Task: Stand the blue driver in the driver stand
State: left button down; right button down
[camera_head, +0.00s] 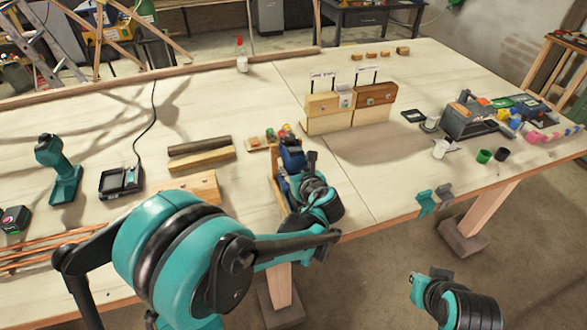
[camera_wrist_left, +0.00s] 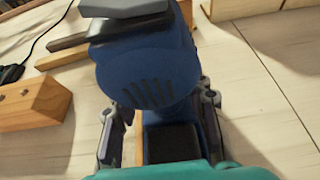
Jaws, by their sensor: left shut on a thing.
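The blue driver (camera_head: 292,153) is near the front edge of the bench in the head view. My left gripper (camera_head: 311,180) is shut on it. In the left wrist view the blue driver (camera_wrist_left: 150,75) fills the middle, with one gripper finger on each side of it. A wooden piece (camera_head: 277,188) that looks like the driver stand shows just below and left of the driver. Its thin edge (camera_wrist_left: 139,135) shows beside the driver in the wrist view. Whether the driver touches it is hidden. My right gripper (camera_head: 430,279) is off the bench at lower right; its fingers are unclear.
A teal drill (camera_head: 60,170) and a charger (camera_head: 121,181) stand on the left. Wood strips (camera_head: 200,153) and a drilled block (camera_wrist_left: 35,102) lie left of the driver. Wooden blocks with signs (camera_head: 348,106) stand behind. Bare bench lies right of the driver.

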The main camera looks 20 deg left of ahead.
pick_arm(q)
jog(key=shift+f+b, duration=0.5)
dwell(1.0)
jog(key=c, duration=0.8)
grip_release()
jog(key=shift+s, duration=0.1)
